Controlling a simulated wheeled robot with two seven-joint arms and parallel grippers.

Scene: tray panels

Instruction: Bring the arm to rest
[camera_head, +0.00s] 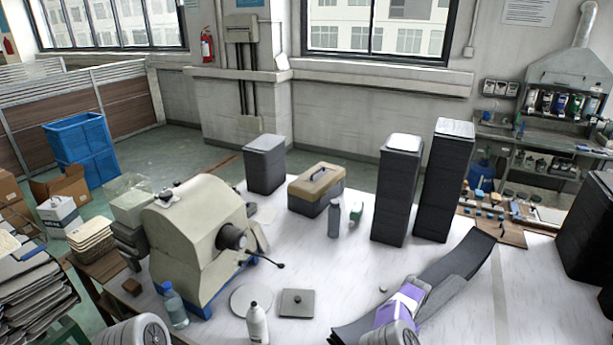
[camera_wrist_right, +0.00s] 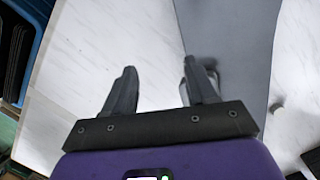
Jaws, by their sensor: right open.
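My right gripper (camera_wrist_right: 158,82) is open in the right wrist view, its two dark fingers apart with only white tabletop visible between them. Its right finger overlaps the edge of a grey panel (camera_wrist_right: 235,40), and whether they touch cannot be told. In the head view, my right wrist with its purple casing (camera_head: 400,306) is low at the right of centre, over the dark grey panel (camera_head: 455,265) that slants across the table; the fingertips are not clear there. A grey link of my left arm shows at the bottom left, but my left gripper is out of view.
Dark stacks stand on the white table (camera_head: 350,275): one at the back (camera_head: 265,165), two tall ones (camera_head: 397,195) (camera_head: 445,185), one at the right edge (camera_head: 590,235). A beige machine (camera_head: 195,235), toolbox (camera_head: 316,190) and bottles (camera_head: 257,322) (camera_head: 175,305) also stand there.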

